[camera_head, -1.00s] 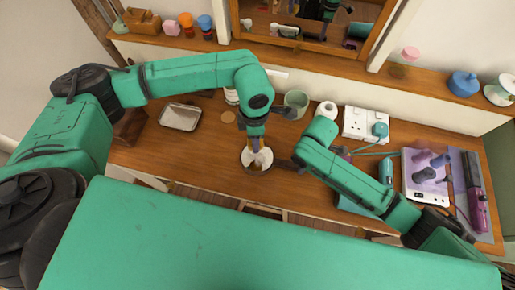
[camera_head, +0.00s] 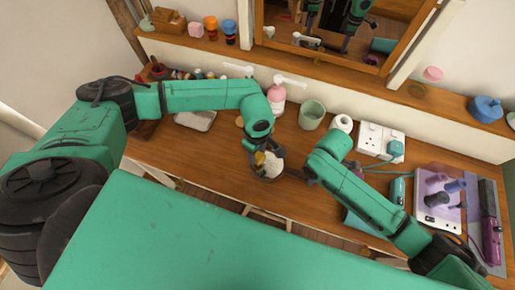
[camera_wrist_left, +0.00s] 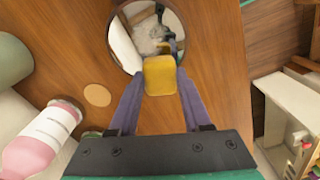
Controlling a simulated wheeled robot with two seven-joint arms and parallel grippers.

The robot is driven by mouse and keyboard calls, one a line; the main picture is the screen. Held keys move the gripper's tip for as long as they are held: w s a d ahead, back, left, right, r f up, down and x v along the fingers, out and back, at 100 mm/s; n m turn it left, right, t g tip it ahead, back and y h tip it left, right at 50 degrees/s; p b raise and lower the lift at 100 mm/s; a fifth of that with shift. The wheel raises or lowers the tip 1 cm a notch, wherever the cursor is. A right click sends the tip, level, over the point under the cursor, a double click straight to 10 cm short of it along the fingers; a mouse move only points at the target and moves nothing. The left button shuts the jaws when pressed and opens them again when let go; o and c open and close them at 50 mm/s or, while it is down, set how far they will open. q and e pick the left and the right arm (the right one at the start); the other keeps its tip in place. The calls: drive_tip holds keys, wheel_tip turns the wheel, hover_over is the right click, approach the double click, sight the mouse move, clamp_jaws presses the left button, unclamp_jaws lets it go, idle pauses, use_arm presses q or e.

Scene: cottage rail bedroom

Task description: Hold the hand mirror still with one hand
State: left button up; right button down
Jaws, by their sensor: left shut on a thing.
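The hand mirror has a round reflecting face with a dark rim (camera_head: 270,168) and a yellow handle; it also shows in the left wrist view (camera_wrist_left: 143,28), at the top. My left gripper (camera_head: 259,157) is shut on the yellow handle, which sits between its purple fingers in the left wrist view (camera_wrist_left: 158,78). The mirror is over the front middle of the wooden desk; I cannot tell whether it touches the desktop. My right gripper (camera_head: 308,174) is dark and small, just right of the mirror; its jaws are unclear.
A pink-and-white bottle (camera_head: 276,96), a green cup (camera_head: 311,115) and a white socket box (camera_head: 380,140) stand at the desk's back. A metal tray (camera_head: 196,120) lies left. Styling tools (camera_head: 438,200) fill the right end. The front middle desktop (camera_head: 215,165) is mostly clear.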

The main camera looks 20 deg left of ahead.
use_arm(q)
drive_tip(key=shift+f, duration=1.05)
idle(0.5)
drive_tip(key=shift+d, duration=3.6)
drive_tip(key=shift+a, duration=3.6)
drive_tip(key=shift+w+f, duration=0.1)
drive_tip(key=shift+w, duration=0.15)
drive_tip(key=shift+d+r, duration=0.2)
drive_tip(key=shift+d, duration=3.4)
drive_tip(key=shift+a+r, duration=0.15)
drive_tip(key=shift+a, duration=3.5)
